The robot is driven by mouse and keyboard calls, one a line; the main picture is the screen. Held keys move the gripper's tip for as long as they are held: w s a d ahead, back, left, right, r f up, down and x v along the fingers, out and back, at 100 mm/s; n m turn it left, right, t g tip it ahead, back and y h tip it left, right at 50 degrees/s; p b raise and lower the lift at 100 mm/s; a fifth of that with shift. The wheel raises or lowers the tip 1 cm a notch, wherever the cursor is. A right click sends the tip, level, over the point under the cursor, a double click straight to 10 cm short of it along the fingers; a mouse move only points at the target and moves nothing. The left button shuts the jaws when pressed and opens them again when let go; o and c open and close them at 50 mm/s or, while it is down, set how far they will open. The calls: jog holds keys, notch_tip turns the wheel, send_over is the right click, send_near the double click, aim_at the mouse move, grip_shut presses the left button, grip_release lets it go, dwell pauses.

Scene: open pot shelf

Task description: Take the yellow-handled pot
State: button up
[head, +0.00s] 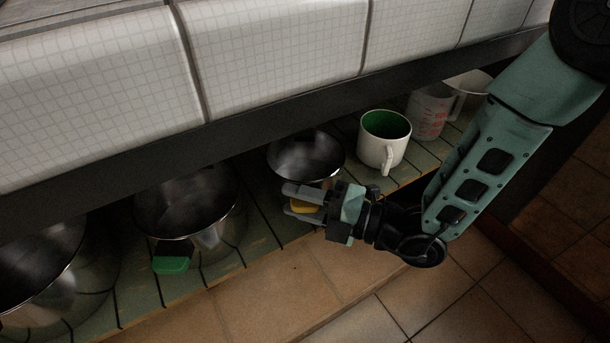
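The yellow-handled pot (308,154) is a shiny steel pot on the slatted shelf, in the middle of the head view. Its short yellow handle (304,206) points toward the front edge of the shelf. My gripper (300,203) reaches in from the right, with its two grey fingers on either side of the yellow handle. The fingers are apart with the handle between them. I cannot tell whether they press on it. The fingers and gripper body hide part of the handle and the pot's lower front.
A steel pot with a green handle (171,264) stands to the left, another steel pot (45,262) at far left. A white mug, green inside (384,140), a measuring cup (431,112) and a pale bowl (468,84) stand right. A tiled counter (275,52) overhangs the shelf.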

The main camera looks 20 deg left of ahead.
jog(key=shift+a, duration=0.5)
grip_shut()
